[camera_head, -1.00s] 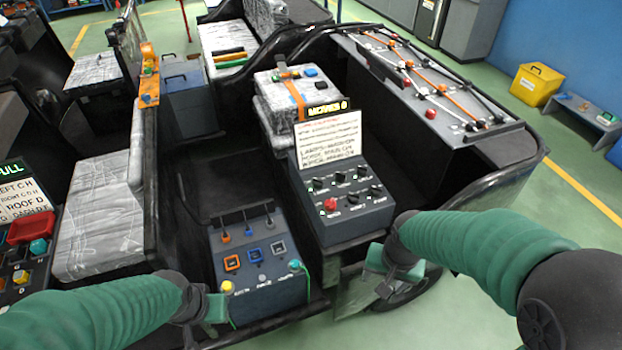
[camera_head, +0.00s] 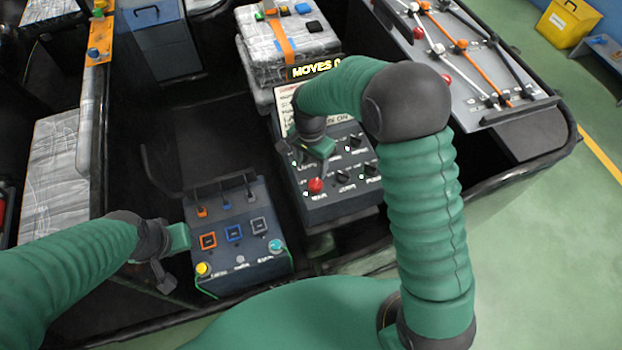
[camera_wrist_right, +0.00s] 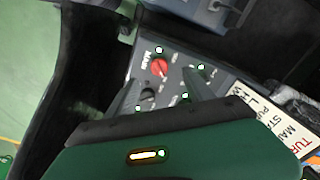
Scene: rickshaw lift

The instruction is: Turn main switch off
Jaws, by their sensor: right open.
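The main switch is a red knob (camera_head: 316,185) at the near edge of a grey switch panel (camera_head: 345,207), with the word MAIN beside it. In the right wrist view the red knob (camera_wrist_right: 160,68) shows a little beyond the fingertips. My right gripper (camera_head: 312,160) is over the panel just behind the knob, open and empty. In the right wrist view its two fingers (camera_wrist_right: 165,90) are spread apart, and the knob appears clear of them. My left gripper (camera_head: 172,262) hangs left of a lower button box; its fingers are too unclear to tell.
Several black knobs (camera_head: 354,141) with small green lights share the panel. A white instruction sign (camera_head: 284,105) stands behind it, partly hidden by my arm. The lower box (camera_head: 240,265) has coloured buttons and levers. A lever board (camera_head: 480,80) lies at the right.

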